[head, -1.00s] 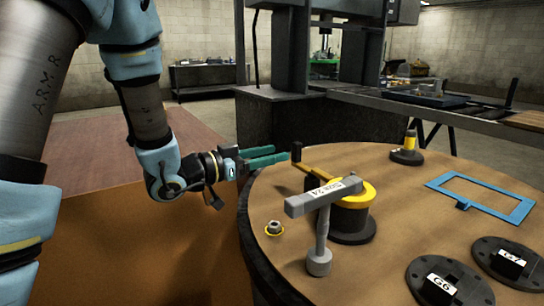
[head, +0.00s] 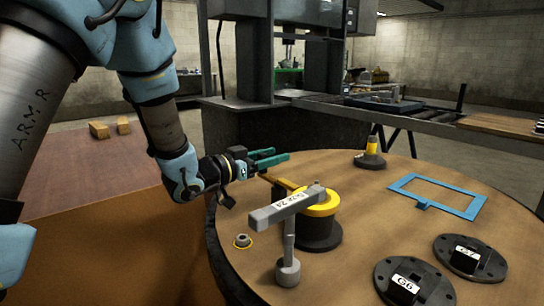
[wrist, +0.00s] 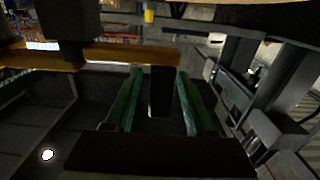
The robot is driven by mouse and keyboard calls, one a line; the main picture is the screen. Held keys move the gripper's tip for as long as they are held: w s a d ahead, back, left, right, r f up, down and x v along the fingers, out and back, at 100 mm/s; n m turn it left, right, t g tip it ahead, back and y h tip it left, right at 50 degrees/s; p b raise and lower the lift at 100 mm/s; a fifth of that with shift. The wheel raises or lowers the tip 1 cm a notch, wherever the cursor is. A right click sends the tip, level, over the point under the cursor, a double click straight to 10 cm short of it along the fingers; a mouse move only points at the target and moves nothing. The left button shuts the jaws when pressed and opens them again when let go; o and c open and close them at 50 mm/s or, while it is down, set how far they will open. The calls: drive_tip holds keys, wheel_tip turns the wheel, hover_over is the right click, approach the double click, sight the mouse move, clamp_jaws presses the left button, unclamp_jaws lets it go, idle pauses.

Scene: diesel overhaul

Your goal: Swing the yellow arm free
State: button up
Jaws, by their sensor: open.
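The yellow arm (head: 279,182) runs from the yellow ring (head: 322,207) on a dark round base toward the far left edge of the round table. My gripper (head: 281,157) is at the outer end of the arm, its two green fingers apart. In the wrist view the yellow arm (wrist: 105,55) crosses just beyond the fingertips of my gripper (wrist: 160,71). A dark upright handle (wrist: 160,95) at its end stands between the open fingers, with gaps on both sides. In the head view this handle is hidden by my gripper.
A grey T-shaped tool (head: 289,210) labelled "Size 24" stands close in front of the yellow ring.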

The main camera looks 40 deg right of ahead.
clamp_jaws()
idle(0.3)
idle(1.1)
